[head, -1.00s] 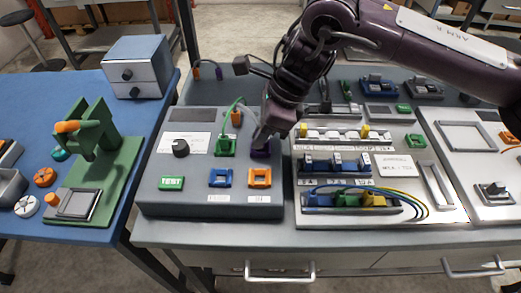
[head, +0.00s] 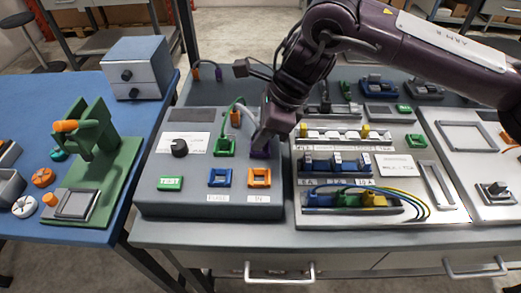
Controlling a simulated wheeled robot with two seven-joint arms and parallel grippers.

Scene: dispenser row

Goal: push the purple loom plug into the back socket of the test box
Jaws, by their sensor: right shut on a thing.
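The grey test box (head: 200,192) stands on the bench in the middle of the head view. Its top carries a green socket with a green plug (head: 225,146) and cable, a blue socket (head: 220,177), an orange socket (head: 259,177) and a green TEST button (head: 171,183). My right gripper (head: 264,143) points down over the box's back right part. It is shut on the purple plug (head: 261,150), which shows low between the fingers at the box top. The gripper covers the socket there, so how deep the plug sits cannot be told. My left gripper is not in view.
A panel with breakers and wires (head: 375,180) stands close to the right of the box. A green press (head: 95,150) and a blue-grey drawer unit (head: 138,67) stand on the blue table at left.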

